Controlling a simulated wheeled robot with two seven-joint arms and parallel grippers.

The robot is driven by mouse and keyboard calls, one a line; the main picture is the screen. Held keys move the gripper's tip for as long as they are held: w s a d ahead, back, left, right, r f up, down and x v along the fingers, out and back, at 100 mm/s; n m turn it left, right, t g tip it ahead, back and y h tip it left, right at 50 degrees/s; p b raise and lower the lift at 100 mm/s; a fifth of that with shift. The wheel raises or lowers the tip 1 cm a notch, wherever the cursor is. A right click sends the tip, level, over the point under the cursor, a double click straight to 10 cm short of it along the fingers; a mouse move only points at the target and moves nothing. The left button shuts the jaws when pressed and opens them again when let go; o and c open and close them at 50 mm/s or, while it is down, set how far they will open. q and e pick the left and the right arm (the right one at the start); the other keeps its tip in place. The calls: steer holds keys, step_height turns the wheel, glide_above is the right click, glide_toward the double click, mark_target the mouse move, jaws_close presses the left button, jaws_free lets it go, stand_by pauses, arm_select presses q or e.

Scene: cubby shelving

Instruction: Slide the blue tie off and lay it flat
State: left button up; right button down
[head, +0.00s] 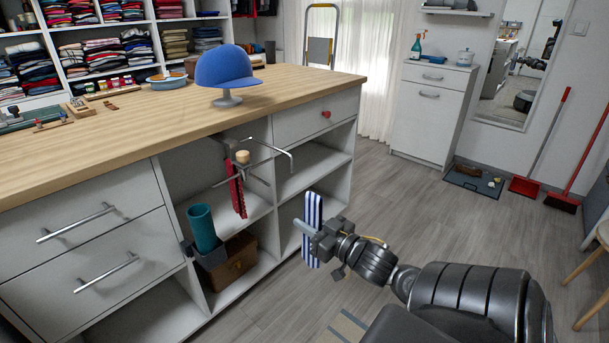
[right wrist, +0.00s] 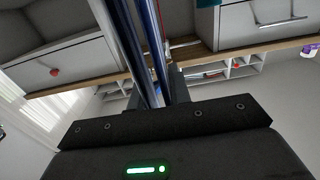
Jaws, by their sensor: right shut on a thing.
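The blue tie (head: 311,251), striped blue and white, hangs down from my right gripper (head: 308,228) in the head view, in front of the open cubbies. The right gripper is shut on it. In the right wrist view the tie (right wrist: 157,28) runs up from between the fingers (right wrist: 150,88). A metal tie rack (head: 262,165) with thin arms and a wooden knob stands out from the cubby unit. A red tie (head: 238,196) hangs on it. The blue tie is apart from the rack, to its right and lower. My left gripper is not in view.
The wooden counter top (head: 150,118) carries a blue cap (head: 226,67) on a stand and a blue bowl (head: 167,80); its front area is bare. A teal cylinder (head: 202,227) and a brown box (head: 236,262) sit in the cubbies below.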

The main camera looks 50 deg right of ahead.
steer(key=s+p, duration=0.2)
steer(key=s, duration=0.5)
steer(key=shift+s+a+r+p, duration=0.15)
steer(key=shift+r+p, duration=0.1)
steer(key=shift+p, duration=0.15)
stand_by(0.4)
stand_by(0.6)
